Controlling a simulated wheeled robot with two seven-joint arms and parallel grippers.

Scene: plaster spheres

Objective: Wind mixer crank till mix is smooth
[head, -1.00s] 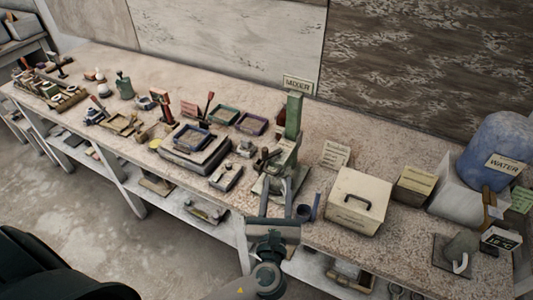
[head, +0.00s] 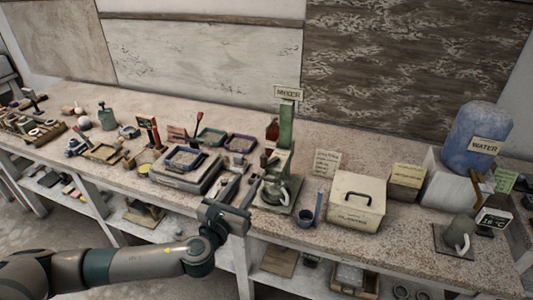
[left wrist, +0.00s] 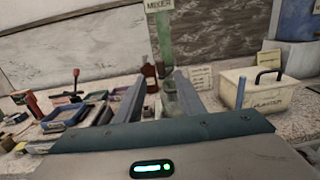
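The mixer (head: 286,130) is a green upright column on a base, under a MIXER sign (head: 288,93). A metal bowl (head: 272,193) stands at its foot. Dark parts show beside the column at mid height, but I cannot tell the crank clearly. My left gripper (head: 238,183) is at the table's front edge, to the left of and in front of the bowl, apart from the mixer. In the left wrist view its two fingers (left wrist: 158,82) are spread with nothing between them, and the mixer column (left wrist: 163,35) rises beyond them. My right gripper is not in view.
A lidded cream box (head: 356,203), a blue cup (head: 308,210) and a water container (head: 478,140) are to the right. Framed trays (head: 184,158) and small tools crowd the table to the left. A reddish bottle (left wrist: 150,78) stands by the column.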

